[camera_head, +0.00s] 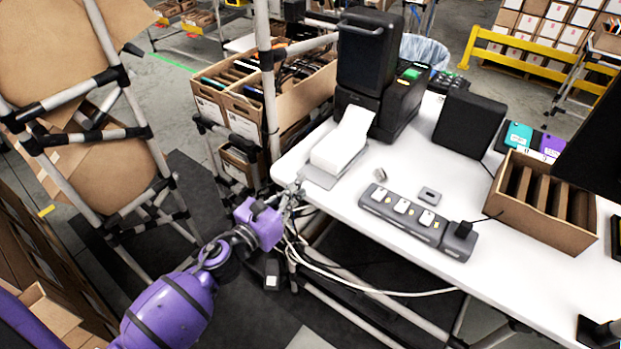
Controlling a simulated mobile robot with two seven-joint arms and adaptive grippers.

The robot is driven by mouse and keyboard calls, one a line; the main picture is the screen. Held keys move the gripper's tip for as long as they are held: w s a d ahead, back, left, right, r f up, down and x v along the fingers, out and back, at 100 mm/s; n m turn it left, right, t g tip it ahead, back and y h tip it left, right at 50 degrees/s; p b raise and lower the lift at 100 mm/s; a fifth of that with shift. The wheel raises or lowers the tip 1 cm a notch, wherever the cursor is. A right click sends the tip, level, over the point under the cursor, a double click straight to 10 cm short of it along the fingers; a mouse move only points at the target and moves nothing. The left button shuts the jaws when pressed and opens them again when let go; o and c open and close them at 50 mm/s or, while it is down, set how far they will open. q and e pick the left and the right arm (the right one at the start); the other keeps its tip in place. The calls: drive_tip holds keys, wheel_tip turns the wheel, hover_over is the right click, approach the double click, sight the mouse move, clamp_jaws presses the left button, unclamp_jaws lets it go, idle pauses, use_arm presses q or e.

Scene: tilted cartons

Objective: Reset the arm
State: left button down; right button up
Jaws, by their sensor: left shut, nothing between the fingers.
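My left arm, purple, comes in from the lower left. Its gripper (295,190) is shut and empty near the left corner of the white table (330,228). From this view I cannot tell whether the fingers touch the table edge. My right gripper does not show in this view.
On the table are a label printer (370,75), a power strip (405,212), a black screen (470,126) and a divided cardboard box (545,205). A rack with tilted cartons (105,150) stands at the left. Cables hang below the table's left end. Dark mats cover the floor there.

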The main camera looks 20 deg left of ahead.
use_arm(q)
drive_tip(key=v, duration=0.4)
drive_tip(key=shift+a+b, duration=0.15)
drive_tip(key=shift+b, duration=0.2)
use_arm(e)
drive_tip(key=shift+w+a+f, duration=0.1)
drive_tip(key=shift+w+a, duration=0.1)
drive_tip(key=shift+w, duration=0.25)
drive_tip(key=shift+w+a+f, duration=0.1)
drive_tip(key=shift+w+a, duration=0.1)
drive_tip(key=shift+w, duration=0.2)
